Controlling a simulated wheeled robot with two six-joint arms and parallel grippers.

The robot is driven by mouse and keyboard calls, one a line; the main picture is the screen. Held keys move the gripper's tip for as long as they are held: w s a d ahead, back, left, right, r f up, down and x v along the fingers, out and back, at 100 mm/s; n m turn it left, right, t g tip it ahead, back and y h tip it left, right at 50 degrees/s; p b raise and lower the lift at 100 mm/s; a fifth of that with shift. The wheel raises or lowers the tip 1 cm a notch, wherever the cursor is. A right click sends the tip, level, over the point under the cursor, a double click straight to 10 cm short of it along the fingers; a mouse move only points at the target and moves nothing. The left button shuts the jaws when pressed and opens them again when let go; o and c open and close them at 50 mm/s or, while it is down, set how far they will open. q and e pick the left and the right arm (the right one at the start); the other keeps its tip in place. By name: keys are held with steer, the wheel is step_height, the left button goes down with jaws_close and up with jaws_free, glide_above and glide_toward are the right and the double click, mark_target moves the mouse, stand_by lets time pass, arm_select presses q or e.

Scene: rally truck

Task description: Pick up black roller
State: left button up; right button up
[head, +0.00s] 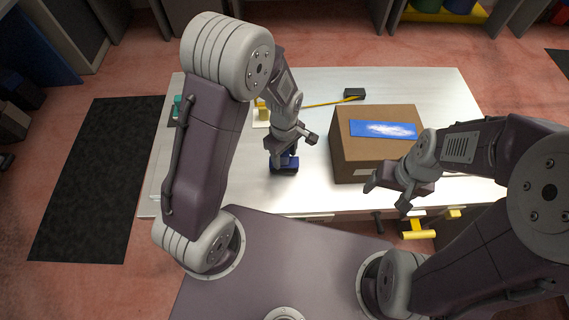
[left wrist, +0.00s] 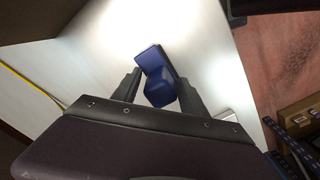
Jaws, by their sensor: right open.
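I cannot pick out a clearly black roller. A dark blue, blocky object (head: 284,168) with a dark edge lies on the white table, under my left gripper (head: 284,154). In the left wrist view the blue object (left wrist: 157,80) shows between the two fingers of my left gripper (left wrist: 159,76). The fingers stand apart, pointing down at it. I cannot tell whether either finger touches it. My right gripper (head: 387,196) is open and empty, in front of the cardboard box (head: 343,160).
The white table (head: 330,84) carries the cardboard box with a blue-and-white packet (head: 383,129) on top. A black tape measure (head: 354,94) with a yellow strip lies behind it. Yellow items (head: 262,113) stand behind my left arm. A yellow-handled tool (head: 420,233) shows at the front edge.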

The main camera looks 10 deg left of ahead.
arm_select(q)
steer(key=shift+a, duration=0.1)
jaws_close()
stand_by(1.1)
